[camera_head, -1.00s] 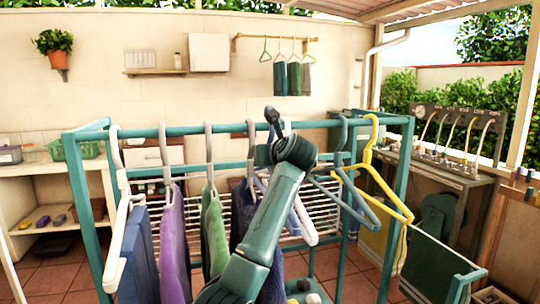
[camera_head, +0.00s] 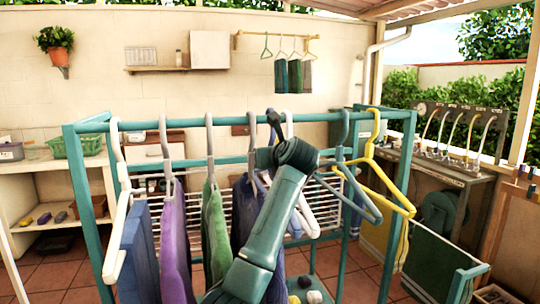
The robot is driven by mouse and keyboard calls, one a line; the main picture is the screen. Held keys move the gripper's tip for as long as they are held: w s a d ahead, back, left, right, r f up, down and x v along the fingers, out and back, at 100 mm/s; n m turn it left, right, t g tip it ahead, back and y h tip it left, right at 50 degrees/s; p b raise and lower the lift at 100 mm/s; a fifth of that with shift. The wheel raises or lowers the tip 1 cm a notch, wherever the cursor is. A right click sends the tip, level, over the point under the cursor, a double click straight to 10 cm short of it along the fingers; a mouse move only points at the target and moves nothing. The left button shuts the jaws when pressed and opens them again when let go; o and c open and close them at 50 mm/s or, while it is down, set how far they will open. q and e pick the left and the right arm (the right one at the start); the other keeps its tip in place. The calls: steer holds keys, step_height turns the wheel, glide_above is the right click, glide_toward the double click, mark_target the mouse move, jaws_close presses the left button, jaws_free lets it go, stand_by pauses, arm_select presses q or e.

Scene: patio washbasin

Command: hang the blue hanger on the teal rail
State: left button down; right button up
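The teal rail (camera_head: 180,126) is the top bar of a teal rack and runs across the picture. The bare blue hanger (camera_head: 352,196) is at the right part of the rack, its hook up at rail height. A teal and dark arm rises from the bottom middle and leans right. Its dark gripper (camera_head: 273,121) points up at the rail, left of the blue hanger and apart from it. Its fingers are too dark and small to read. I see no second gripper.
A yellow hanger (camera_head: 385,185) is right of the blue one; a white hanger (camera_head: 303,212) is behind the arm. Several garments, including a purple one (camera_head: 174,245) and a green one (camera_head: 214,240), fill the left part. A white drying grid (camera_head: 190,214) lies behind.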

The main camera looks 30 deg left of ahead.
arm_select(q)
steer(key=shift+f, duration=0.1)
steer(key=c, duration=1.3)
jaws_free()
steer(key=shift+c, duration=0.2)
steer(key=shift+s+d+f, duration=0.1)
steer(key=shift+s+d, duration=0.15)
steer(key=shift+d, duration=0.1)
steer(key=s+d+b, duration=0.1)
steer(key=s+d, duration=0.2)
steer(key=s+d+b, duration=0.1)
steer(key=s+d, duration=0.2)
steer(key=d, duration=0.1)
steer(key=shift+s+d, duration=0.25)
steer(key=shift+d, duration=0.05)
steer(key=shift+s+d, duration=0.45)
